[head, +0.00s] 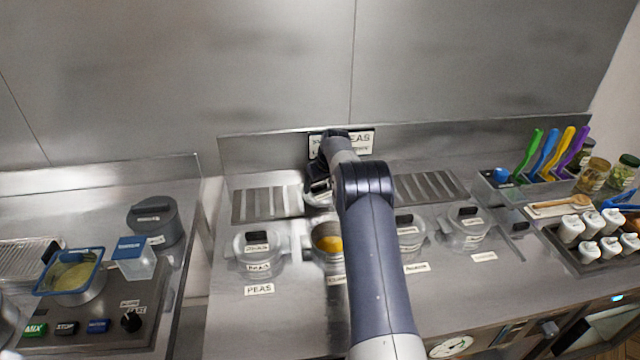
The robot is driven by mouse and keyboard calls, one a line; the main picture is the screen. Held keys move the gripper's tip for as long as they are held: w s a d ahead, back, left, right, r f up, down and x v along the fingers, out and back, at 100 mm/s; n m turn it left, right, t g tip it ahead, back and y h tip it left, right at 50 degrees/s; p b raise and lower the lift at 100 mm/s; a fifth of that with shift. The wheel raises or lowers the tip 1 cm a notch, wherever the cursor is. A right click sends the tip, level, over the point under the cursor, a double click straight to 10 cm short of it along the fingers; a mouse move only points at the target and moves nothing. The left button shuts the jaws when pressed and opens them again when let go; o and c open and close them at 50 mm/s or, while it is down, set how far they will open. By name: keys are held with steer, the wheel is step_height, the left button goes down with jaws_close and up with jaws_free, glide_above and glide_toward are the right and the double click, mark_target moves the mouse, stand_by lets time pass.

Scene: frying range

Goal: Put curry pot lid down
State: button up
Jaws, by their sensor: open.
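An uncovered pot (328,240) with yellow-orange food inside stands left of my arm; its front label is partly hidden by the arm. It looks like the curry pot. My gripper (319,188) is open at the back of the counter, behind this pot and beside the left striped rack. A pale rounded edge (318,202) shows just under the gripper; it may be the curry pot lid, but the gripper and arm hide most of it. I cannot tell whether the fingers touch it.
A lidded pot (258,250) labelled PEAS is at left. Two more lidded pots, (410,232) and (465,229), stand right of my arm. Striped racks (267,204) and (431,187) lie behind. Coloured-handled utensils (548,150) and white bottles (590,235) fill the right.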

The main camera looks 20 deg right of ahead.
steer(key=shift+r, duration=0.3)
steer(key=b+v, duration=0.2)
steer(key=v, duration=0.9)
steer(key=shift+r, duration=0.35)
steer(key=shift+s+f, duration=0.1)
steer(key=p+x, duration=0.1)
steer(key=x, duration=1.1)
steer(key=shift+f+p, duration=0.35)
steer(key=shift+p, duration=0.05)
steer(key=shift+r, duration=0.7)
steer(key=shift+s+r, duration=0.1)
steer(key=shift+r, duration=0.55)
steer(key=shift+f, duration=0.1)
